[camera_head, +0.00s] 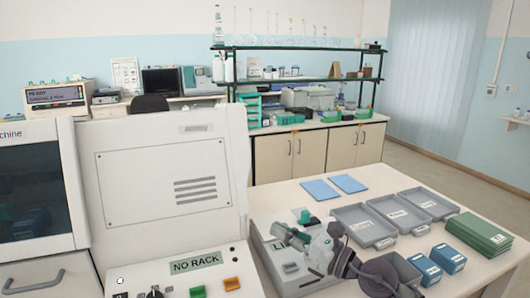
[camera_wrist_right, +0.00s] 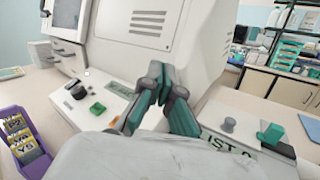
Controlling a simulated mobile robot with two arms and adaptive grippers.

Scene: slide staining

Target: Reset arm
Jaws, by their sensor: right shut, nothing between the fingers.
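My right gripper (camera_head: 284,232) shows in the head view over the low grey-white device on the table, its arm coming in from the lower right. In the right wrist view the gripper's grey fingers with teal pads (camera_wrist_right: 163,78) come together at the tips with nothing between them. The fingers point toward the large white machine (camera_head: 165,185) and hide part of its front panel in the wrist view. My left gripper is in neither view.
The low device (camera_head: 262,240) with a green knob (camera_head: 304,216) sits under my right arm. Grey trays (camera_head: 362,226), blue boxes (camera_head: 448,258), green books (camera_head: 480,234) and blue sheets (camera_head: 320,190) lie on the table. A purple rack (camera_wrist_right: 37,165) shows at the wrist view's left.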

